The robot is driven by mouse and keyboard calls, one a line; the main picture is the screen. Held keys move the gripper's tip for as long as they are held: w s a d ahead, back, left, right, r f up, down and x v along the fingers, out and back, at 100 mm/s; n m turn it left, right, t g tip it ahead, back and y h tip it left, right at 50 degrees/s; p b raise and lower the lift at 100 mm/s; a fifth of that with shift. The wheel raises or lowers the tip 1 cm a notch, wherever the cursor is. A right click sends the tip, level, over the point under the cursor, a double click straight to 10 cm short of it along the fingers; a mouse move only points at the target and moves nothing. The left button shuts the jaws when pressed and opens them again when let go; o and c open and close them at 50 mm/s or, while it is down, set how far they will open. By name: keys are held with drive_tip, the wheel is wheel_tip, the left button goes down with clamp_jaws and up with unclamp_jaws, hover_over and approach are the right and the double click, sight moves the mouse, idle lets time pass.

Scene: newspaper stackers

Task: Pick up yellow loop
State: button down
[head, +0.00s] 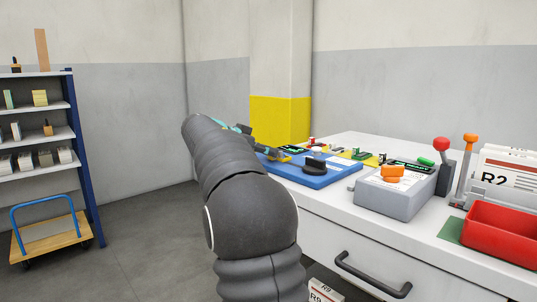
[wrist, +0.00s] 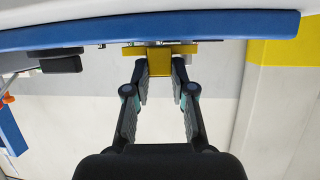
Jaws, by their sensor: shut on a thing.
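The yellow loop (wrist: 159,64) sticks out from the edge of the blue board (wrist: 230,24) in the wrist view. My gripper (wrist: 160,74) has its two fingers on either side of the loop and is shut on it. The loop still sits against the board's edge, with a wider yellow strip behind it. In the head view the blue board (head: 312,178) lies on the white bench, and my arm hides much of my gripper (head: 266,146) at its left end. A small yellow part shows there, but I cannot make out the loop clearly.
The white bench (head: 400,232) also holds a grey box with an orange knob (head: 393,192), red and orange levers (head: 441,145), and a red tray (head: 500,232). A shelf rack (head: 85,165) and a trolley (head: 50,240) stand left. Open floor lies between.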

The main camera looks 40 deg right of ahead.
wheel_tip(320, 180, up, 10)
drive_tip(key=p, duration=0.1)
drive_tip(key=shift+f, duration=0.2)
idle(0.4)
